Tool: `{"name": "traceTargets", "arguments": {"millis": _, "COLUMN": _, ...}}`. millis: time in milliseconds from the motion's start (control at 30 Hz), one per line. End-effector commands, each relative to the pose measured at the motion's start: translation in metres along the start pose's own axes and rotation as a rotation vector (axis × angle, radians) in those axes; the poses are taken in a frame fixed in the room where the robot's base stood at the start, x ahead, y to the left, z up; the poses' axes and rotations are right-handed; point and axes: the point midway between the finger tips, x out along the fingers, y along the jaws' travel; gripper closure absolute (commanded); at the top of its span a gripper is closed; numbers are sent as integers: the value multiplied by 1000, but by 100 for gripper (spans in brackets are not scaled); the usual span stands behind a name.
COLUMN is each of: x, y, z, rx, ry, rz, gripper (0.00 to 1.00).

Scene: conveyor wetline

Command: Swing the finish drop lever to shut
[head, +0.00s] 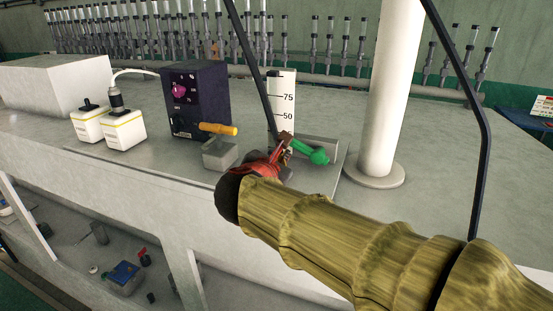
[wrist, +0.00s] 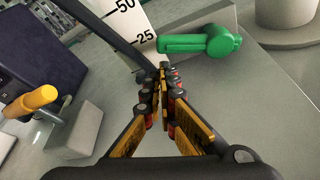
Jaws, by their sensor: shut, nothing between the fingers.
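A green lever (head: 318,156) is mounted on a grey block beside the white scale plate (head: 287,95) marked 75 and 50. In the wrist view the green lever (wrist: 200,43) lies nearly level, its handle pointing left. A second lever with a yellow-orange handle (head: 218,129) sits on a low grey block to the left; it also shows in the wrist view (wrist: 30,104). No label shows which is the finish drop lever. My gripper (head: 284,143) is shut and empty. In the wrist view its fingertips (wrist: 165,72) are just below the green handle's left end; I cannot tell whether they touch.
A dark box (head: 193,98) with a pink knob stands at the left. Two white containers (head: 123,131) stand beside it. A white column (head: 390,90) rises to the right of the green lever. A thin dark bar runs down close to the scale.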

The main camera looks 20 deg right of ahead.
Motion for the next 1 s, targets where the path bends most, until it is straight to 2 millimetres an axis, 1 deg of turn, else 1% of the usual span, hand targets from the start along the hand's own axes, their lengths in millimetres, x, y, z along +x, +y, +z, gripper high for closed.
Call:
{"name": "traceTargets", "arguments": {"millis": 33, "x": 6, "y": 0, "z": 1, "rx": 0, "ry": -1, "rz": -2, "gripper": 100}}
{"name": "traceTargets", "arguments": {"millis": 100, "x": 11, "y": 0, "z": 1, "rx": 1, "ry": -1, "rz": -2, "gripper": 100}}
{"name": "traceTargets", "arguments": {"millis": 233, "x": 16, "y": 0, "z": 0, "rx": 1, "ry": 0, "rz": 0, "gripper": 100}}
{"name": "traceTargets", "arguments": {"millis": 633, "x": 17, "y": 0, "z": 0, "rx": 5, "ry": 0, "rz": 2, "gripper": 100}}
{"name": "traceTargets", "arguments": {"millis": 1000, "x": 15, "y": 1, "z": 4, "rx": 65, "ry": -1, "rz": 23, "gripper": 100}}
